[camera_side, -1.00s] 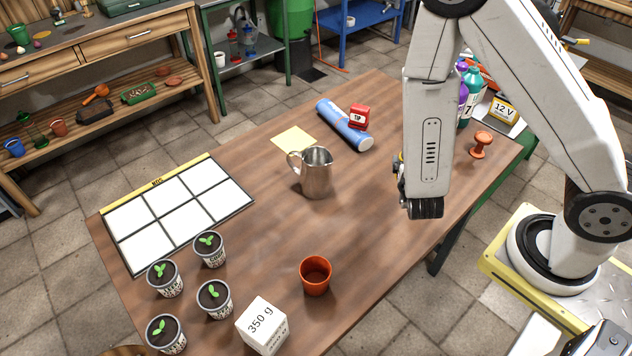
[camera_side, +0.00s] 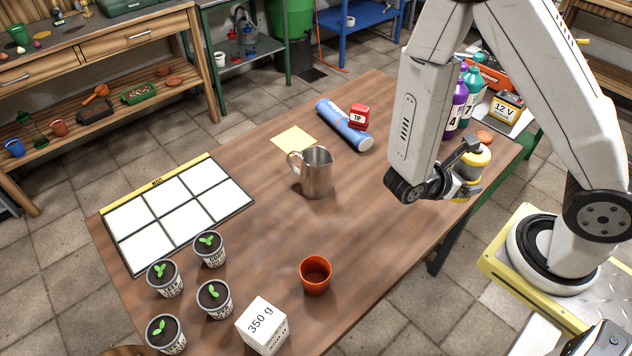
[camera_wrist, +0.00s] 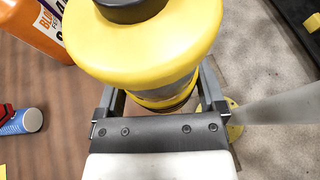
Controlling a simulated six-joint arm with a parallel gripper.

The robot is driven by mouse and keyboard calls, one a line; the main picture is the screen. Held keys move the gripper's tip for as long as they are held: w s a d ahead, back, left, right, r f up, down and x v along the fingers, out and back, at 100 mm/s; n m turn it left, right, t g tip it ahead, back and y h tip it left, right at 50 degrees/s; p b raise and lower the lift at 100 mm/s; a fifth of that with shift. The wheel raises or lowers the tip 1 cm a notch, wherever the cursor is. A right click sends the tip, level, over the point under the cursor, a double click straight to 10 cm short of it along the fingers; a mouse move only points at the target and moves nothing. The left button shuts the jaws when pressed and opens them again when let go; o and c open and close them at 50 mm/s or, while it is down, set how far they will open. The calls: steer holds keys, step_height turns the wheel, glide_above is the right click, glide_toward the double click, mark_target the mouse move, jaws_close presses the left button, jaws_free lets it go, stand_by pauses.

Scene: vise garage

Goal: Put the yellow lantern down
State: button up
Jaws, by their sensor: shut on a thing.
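The yellow lantern (camera_side: 478,160) has a yellow top and base, a pale middle and a dark cap. My gripper (camera_side: 468,168) is shut on it at the right edge of the wooden table. In the wrist view the lantern (camera_wrist: 145,45) fills the top middle, and the two grey fingers of my gripper (camera_wrist: 160,88) close on its sides. The lantern looks upright. I cannot tell whether its base touches anything; the arm and fingers hide part of it.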

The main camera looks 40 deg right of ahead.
steer(key=s+a+f+m+g+y, duration=0.1)
steer(key=s+a+m+g+y, duration=0.35)
steer(key=a+m+y, duration=0.3)
steer(key=s+a+m+g+y, duration=0.3)
steer(key=a+m+g+y, duration=0.3)
steer(key=a+m, duration=0.25)
steer(key=w+a+r+m+t+y, duration=0.3)
steer(key=w+a+m+t+y, duration=0.8)
steer(key=w+a+m+y, duration=0.2)
steer(key=shift+w+a+m, duration=0.7)
steer(key=shift+m, duration=0.2)
